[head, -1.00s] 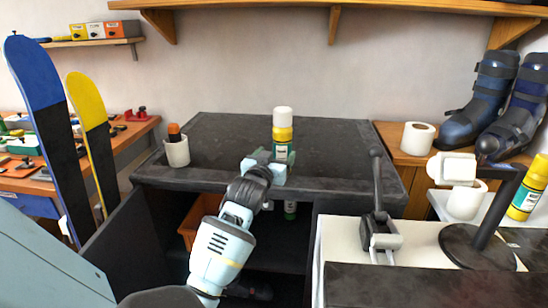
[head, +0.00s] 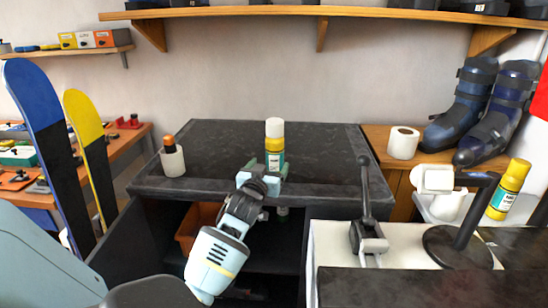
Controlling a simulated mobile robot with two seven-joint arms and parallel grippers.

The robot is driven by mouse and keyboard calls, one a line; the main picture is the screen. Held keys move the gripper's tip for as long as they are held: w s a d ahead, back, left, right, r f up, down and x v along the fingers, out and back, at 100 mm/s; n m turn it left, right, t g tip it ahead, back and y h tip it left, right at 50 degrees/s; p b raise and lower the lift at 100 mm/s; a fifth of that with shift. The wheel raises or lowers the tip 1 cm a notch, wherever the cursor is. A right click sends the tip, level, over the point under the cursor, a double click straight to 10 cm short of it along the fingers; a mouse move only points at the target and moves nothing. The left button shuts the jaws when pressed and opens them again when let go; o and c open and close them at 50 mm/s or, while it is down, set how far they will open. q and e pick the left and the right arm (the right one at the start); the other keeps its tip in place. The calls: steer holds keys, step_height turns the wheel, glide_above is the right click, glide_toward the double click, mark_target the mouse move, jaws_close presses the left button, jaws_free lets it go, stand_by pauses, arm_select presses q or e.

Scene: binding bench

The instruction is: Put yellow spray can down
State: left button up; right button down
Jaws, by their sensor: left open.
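The yellow spray can (head: 274,143), with a white cap and a green-and-white label, stands upright on the dark bench top (head: 320,160) near its front edge. My left gripper (head: 264,168) is at the front edge of the bench, right at the lower part of the can. Its jaws are open, with the fingers near the can's lower sides; whether they touch it I cannot tell. A second yellow can (head: 508,190) stands tilted in view at the far right. My right gripper is not in view.
A pale cup with an orange-topped item (head: 172,160) stands at the bench's left. A black lever press (head: 366,215) is at the right front. A white roll (head: 403,142) and ski boots (head: 483,110) are beyond. The bench top behind the can is clear.

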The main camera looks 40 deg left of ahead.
mark_target(272, 147)
arm_select(q)
steer(key=shift+x, duration=3.25)
steer(key=shift+s+a+f, duration=0.1)
steer(key=shift+c, duration=0.3)
steer(key=c, duration=1.4)
steer(key=shift+r, duration=0.85)
step_height(272, 147, up, 2)
steer(key=shift+r, duration=0.25)
steer(key=d+v, duration=0.1)
steer(key=v, duration=0.4)
steer(key=w+v, duration=0.1)
steer(key=v, duration=0.4)
steer(key=d+r+v, duration=0.1)
steer(key=v, duration=0.4)
steer(key=shift+s+d, duration=0.1)
steer(key=shift+d, duration=0.4)
